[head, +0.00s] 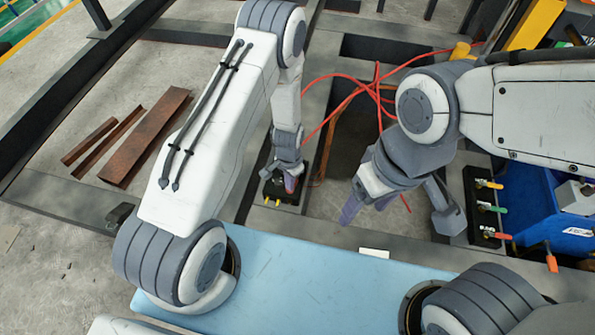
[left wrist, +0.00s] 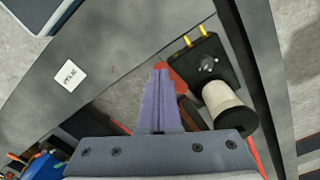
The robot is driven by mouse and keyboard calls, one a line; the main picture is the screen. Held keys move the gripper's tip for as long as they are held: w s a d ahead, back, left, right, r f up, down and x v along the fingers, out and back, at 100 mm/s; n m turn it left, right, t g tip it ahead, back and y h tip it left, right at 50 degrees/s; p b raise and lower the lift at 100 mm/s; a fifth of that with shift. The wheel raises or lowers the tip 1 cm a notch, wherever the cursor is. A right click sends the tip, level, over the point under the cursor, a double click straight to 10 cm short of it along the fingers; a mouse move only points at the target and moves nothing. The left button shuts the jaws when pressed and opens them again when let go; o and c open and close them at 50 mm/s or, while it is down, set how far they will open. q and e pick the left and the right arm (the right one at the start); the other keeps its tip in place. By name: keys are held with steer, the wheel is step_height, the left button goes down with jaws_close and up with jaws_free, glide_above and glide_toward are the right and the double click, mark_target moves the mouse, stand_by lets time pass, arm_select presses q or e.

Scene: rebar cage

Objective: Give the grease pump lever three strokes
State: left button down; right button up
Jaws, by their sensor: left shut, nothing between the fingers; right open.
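The grease pump (head: 281,188) is a small black block with yellow fittings on the steel frame, mostly under my left gripper in the head view. In the left wrist view the pump (left wrist: 229,104) shows a pale cylinder with a black end and a round metal knob. A red part (left wrist: 178,76), possibly the lever, lies beside the block, partly behind the fingers. My left gripper (left wrist: 161,70) is shut and empty, its purple fingertips close to the red part; contact cannot be told. My right gripper (head: 367,207) is open and empty, to the right of the pump.
Red hoses (head: 352,82) cross the opening behind the pump. Valves with coloured handles (head: 490,208) and a blue bin (head: 545,222) stand at the right. Rusty steel bars (head: 145,135) lie on the left floor. A white label (head: 374,253) is on the front beam.

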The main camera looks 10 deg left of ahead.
arm_select(q)
steer(key=shift+s+f+b, duration=0.45)
steer(key=shift+f+b, duration=0.1)
steer(key=shift+b, duration=0.05)
steer(key=shift+s+f+b, duration=0.4)
steer(key=shift+f+b, duration=0.2)
steer(key=shift+b, duration=0.45)
